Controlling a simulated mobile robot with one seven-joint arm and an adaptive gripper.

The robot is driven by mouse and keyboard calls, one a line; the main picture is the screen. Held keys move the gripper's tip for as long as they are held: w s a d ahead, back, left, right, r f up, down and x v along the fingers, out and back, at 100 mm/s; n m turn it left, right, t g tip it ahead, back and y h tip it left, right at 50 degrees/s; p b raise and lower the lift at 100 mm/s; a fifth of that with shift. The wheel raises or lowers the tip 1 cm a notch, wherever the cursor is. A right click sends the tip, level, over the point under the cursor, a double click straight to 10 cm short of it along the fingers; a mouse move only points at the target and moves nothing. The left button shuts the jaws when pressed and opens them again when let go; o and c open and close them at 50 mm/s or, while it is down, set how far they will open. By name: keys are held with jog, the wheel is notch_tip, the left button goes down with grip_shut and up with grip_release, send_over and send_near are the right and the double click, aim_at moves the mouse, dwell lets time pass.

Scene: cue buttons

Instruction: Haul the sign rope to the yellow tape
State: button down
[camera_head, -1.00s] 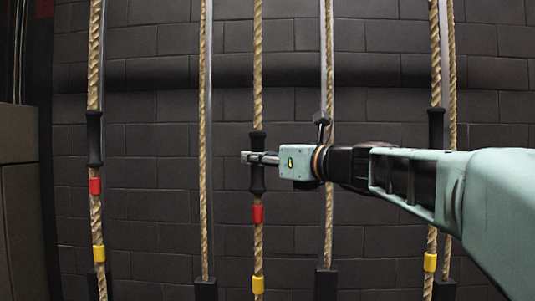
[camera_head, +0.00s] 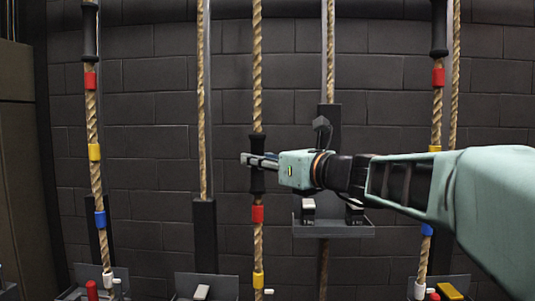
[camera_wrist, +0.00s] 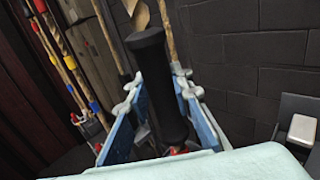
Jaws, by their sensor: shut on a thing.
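My gripper (camera_head: 262,160) is shut on the black sleeve (camera_head: 257,181) of the middle rope (camera_head: 257,70) in the head view. The wrist view shows the black sleeve (camera_wrist: 158,85) between the blue-and-grey fingers. On this rope, a red tape (camera_head: 257,214) is below the sleeve and a yellow tape (camera_head: 258,279) is lower, just above a small white piece (camera_head: 268,291) at the picture's bottom edge. The rope below is cut off by the frame. No sign lettering is readable.
A left rope (camera_head: 93,120) and a right rope (camera_head: 437,110) carry similar sleeves and red, yellow and blue tapes. A grey tray (camera_head: 333,231) with white-topped levers hangs behind my wrist. Other trays (camera_head: 207,286) stand along the bottom. A dark brick wall is behind.

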aim_at(261, 129)
jog(key=shift+f+b, duration=0.85)
jog(key=shift+f, duration=0.8)
jog(key=c, duration=1.7)
grip_release()
notch_tip(261, 129, up, 10)
jog(key=shift+r, duration=0.1)
